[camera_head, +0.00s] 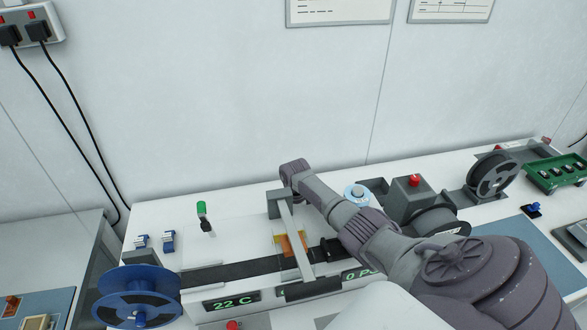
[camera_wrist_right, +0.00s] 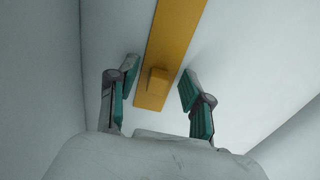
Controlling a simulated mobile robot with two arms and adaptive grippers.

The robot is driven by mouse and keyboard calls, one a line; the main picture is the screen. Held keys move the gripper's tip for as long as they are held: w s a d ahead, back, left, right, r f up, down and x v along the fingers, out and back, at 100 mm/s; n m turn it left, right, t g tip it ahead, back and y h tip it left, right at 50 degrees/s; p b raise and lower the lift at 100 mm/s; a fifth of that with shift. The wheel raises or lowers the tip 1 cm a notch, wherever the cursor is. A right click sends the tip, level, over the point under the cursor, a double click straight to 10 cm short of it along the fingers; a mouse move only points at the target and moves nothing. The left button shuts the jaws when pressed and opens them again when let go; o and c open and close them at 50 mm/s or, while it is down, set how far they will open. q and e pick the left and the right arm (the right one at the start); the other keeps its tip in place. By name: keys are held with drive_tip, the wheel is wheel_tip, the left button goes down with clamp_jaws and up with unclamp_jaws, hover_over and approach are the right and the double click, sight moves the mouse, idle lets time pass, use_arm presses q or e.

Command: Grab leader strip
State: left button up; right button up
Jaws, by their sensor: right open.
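The leader strip appears to be the orange-yellow strip in the right wrist view (camera_wrist_right: 172,42), with a small raised block near its lower end. An orange piece (camera_head: 290,244) on the machine in the head view may be the same strip. My right gripper (camera_wrist_right: 159,79) is open, its green-padded fingers on either side of the strip's end, apart from it in the picture. The depth between them is hard to tell. In the head view my right arm reaches in from the lower right, and its fingers cannot be made out. My left gripper is not in view.
A blue reel (camera_head: 139,284) stands at the left end of a dark track (camera_head: 222,272). A grey bar (camera_head: 296,238) crosses the track. A grey box with a red button (camera_head: 412,190) and a dark reel (camera_head: 492,176) stand to the right. A green tray (camera_head: 556,172) lies far right.

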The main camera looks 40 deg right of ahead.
clamp_jaws()
drive_tip(key=shift+r, duration=0.1)
